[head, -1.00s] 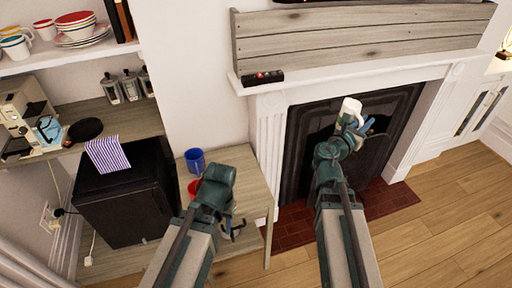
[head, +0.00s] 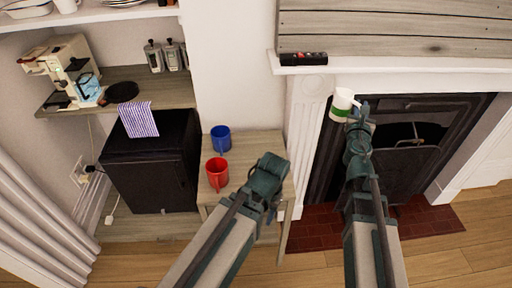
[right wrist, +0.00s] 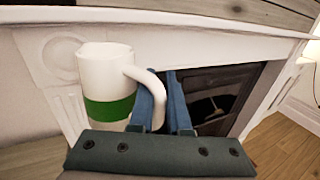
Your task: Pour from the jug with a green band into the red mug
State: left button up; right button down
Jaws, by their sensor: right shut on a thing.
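The white jug with a green band (head: 342,104) is held up in front of the fireplace in the head view. In the right wrist view the jug (right wrist: 106,82) looks upright, its handle between the blue fingers of my right gripper (right wrist: 170,100). My right gripper (head: 362,112) is shut on that handle. The red mug (head: 217,174) stands upright on the small wooden table, left of the jug. My left gripper (head: 272,205) is over the table's right side, right of the red mug; its fingers are too hidden to tell their state.
A blue mug (head: 220,138) stands behind the red mug on the small table (head: 262,146). A black fridge (head: 150,165) with a striped cloth (head: 139,119) is to the left. The white fireplace surround (head: 303,130) rises close behind the jug.

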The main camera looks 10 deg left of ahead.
jog(key=w+a+f+n+g+y+b, duration=0.1)
jog(key=a+f+n+y+b, duration=0.3)
jog(key=a, duration=0.5)
jog(key=w+a+f+n+y+b, duration=0.1)
jog(key=a+f+n+y+b, duration=0.15)
jog(key=a+y, duration=0.55)
jog(key=s+a+f+n+g+y+b, duration=0.2)
jog(key=a, duration=0.5)
jog(key=s+a+f+n+g+y+b, duration=0.2)
jog(key=s+a+n+g+y, duration=0.1)
jog(key=a, duration=0.3)
jog(key=s+a+f+n+g+y+b, duration=0.2)
jog(key=s+a+f+n+g, duration=0.1)
jog(key=a, duration=0.4)
jog(key=shift+s+a, duration=0.15)
jog(key=shift+a, duration=0.15)
jog(key=shift+p, duration=0.35)
jog(key=shift+d+r+n+g+p, duration=0.1)
jog(key=shift+r+n+g+p, duration=0.2)
jog(key=shift+n+g+p, duration=0.25)
jog(key=shift+r+p, duration=0.15)
jog(key=shift+p, duration=0.25)
